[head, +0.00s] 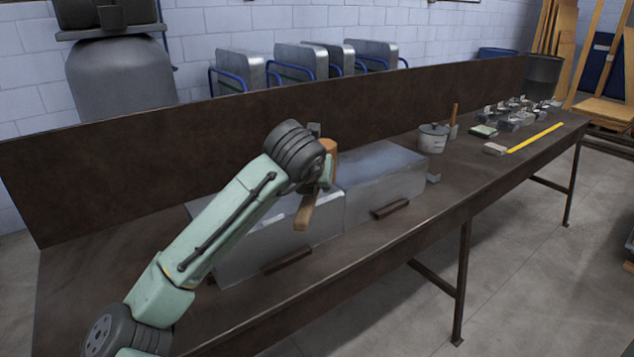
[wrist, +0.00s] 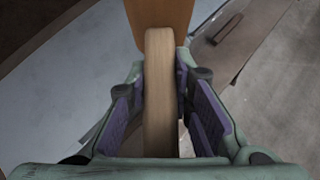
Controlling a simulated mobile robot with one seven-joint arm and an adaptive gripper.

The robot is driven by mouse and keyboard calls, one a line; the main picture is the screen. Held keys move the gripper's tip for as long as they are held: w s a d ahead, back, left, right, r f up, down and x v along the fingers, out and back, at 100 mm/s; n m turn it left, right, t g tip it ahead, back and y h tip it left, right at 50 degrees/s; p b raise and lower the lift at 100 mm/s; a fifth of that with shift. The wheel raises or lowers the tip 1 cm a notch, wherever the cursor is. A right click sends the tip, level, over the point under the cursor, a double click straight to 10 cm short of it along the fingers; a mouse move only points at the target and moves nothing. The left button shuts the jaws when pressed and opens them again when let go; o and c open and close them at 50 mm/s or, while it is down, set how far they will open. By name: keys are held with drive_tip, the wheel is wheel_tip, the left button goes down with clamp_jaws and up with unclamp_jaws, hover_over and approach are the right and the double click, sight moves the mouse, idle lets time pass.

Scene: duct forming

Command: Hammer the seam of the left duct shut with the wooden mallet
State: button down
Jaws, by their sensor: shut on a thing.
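My gripper (wrist: 161,105) is shut on the handle of the wooden mallet (wrist: 160,80). The left duct (head: 290,238) is a grey sheet-metal box on the bench, partly hidden by my arm. The mallet is over or near its right part; I cannot tell whether it touches the metal. A second duct (head: 385,180) sits directly to the right. The seam of the left duct is not clearly seen.
The long brown bench (head: 475,185) has a tall back panel (head: 110,165). Dark bars (head: 287,262) (head: 390,209) lie in front of the ducts. A grey pot (head: 433,138), a yellow rule (head: 535,138) and several small metal parts (head: 515,115) stand farther right. The bench front is mostly clear.

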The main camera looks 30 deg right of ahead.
wheel_tip(320, 180, up, 4)
drive_tip(key=shift+f+b, duration=0.15)
drive_tip(key=shift+b, duration=0.15)
wheel_tip(320, 180, down, 9)
drive_tip(key=b, duration=0.5)
wheel_tip(320, 180, up, 9)
drive_tip(key=p, duration=0.5)
drive_tip(key=shift+f, duration=0.1)
drive_tip(key=shift+a, duration=0.1)
